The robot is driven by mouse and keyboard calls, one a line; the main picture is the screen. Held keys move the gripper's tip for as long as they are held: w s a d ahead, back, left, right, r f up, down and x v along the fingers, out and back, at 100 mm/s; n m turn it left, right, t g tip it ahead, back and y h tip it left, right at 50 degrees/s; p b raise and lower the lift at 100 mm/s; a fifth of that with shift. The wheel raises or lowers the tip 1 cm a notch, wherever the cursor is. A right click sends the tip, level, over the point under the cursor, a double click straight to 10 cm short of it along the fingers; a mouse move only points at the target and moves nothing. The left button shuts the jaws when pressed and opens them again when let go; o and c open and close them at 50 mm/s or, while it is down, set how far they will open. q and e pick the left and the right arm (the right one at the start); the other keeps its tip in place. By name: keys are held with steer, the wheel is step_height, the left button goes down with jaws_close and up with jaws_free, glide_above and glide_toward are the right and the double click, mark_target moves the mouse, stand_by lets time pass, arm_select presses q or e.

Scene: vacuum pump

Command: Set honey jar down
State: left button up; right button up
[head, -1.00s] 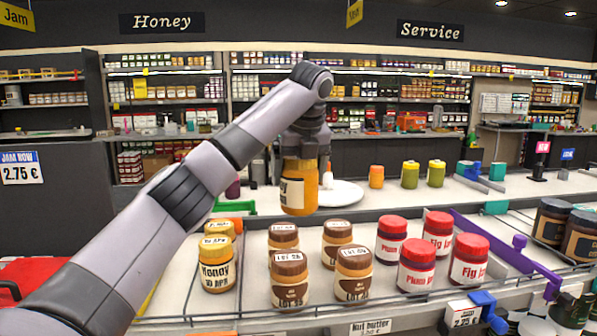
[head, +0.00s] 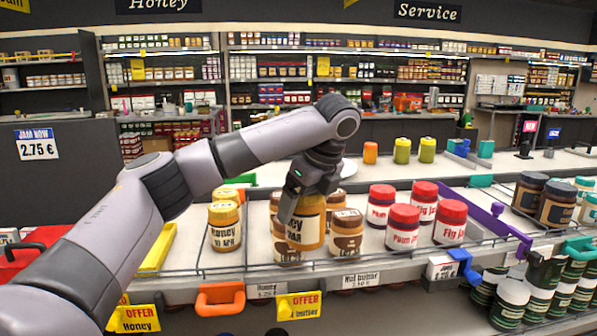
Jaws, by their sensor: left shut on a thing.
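My left gripper (head: 303,195) points down and is shut on a honey jar (head: 308,222) with yellow contents and a cream label. The held jar is upright over the nut butter section and hides part of it. I cannot tell whether its base touches the shelf. Brown-lidded nut butter jars (head: 347,236) stand close around it. Other honey jars (head: 224,228) with yellow lids stand to the left on the shelf. My right gripper is not in view.
Red-lidded jam jars (head: 403,226) stand to the right, before a purple divider (head: 488,214). A yellow divider (head: 158,247) lies left of the honey jars. A wire rail (head: 390,257) runs along the shelf front.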

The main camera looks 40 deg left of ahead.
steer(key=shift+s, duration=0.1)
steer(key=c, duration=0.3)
arm_select(q)
steer(key=s+d+f+n+g+h, duration=0.1)
steer(key=s+d+f+n, duration=0.3)
steer(key=f, duration=0.6)
steer(key=s+d+f+n+g+h, duration=0.2)
steer(key=s+d+f+n, duration=0.2)
steer(key=d+f+n, duration=0.4)
steer(key=s+d+f+n+g+h, duration=0.1)
steer(key=s+d+f+n, duration=0.3)
steer(key=f, duration=0.9)
steer(key=d+n, duration=0.2)
steer(key=d, duration=0.2)
steer(key=shift+s+n+g+h, duration=0.3)
steer(key=shift+s, duration=0.05)
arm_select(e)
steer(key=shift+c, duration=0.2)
